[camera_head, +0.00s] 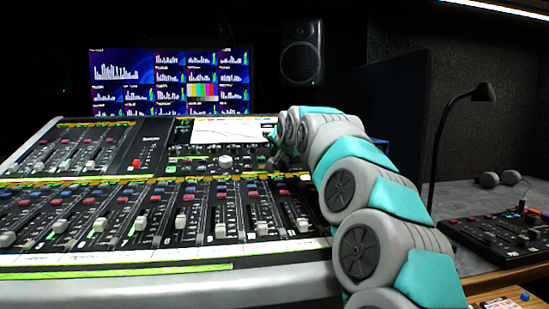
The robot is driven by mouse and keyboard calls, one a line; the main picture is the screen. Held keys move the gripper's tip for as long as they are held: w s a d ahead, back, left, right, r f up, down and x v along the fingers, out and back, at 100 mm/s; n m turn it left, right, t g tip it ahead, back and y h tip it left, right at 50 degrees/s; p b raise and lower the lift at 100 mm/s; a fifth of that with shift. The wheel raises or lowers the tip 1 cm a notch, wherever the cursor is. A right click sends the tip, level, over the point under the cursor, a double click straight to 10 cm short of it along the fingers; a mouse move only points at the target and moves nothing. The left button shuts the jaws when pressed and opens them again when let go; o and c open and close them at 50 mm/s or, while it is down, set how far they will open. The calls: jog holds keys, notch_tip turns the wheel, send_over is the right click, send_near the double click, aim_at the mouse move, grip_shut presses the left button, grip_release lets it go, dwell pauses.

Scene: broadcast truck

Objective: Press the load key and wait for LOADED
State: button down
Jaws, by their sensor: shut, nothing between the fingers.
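A large mixing console (160,270) fills the left and middle of the view. Its built-in display (228,131) is lit white with a dark curve, and rows of small keys and a pale knob (225,162) sit below it. I cannot make out which key is the load key, and no LOADED text is readable. My gripper (273,160) is small and dark in this view, shut and empty, over the console just right of the display. Whether it touches a key cannot be told. My arm hides the console's right part.
A wide monitor (125,84) with meters and colour bars stands behind the console, with a speaker (301,52) to its right.

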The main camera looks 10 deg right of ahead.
jog(key=shift+s+r, duration=0.3)
jog(key=shift+r, duration=0.4)
jog(key=shift+s+r+p, duration=0.35)
jog(key=shift+r, duration=0.4)
jog(key=shift+s+r+p, duration=0.3)
jog(key=shift+r+p, duration=0.05)
jog(key=shift+r, duration=0.45)
jog(key=shift+s+r+p, duration=0.35)
jog(key=shift+r, duration=0.4)
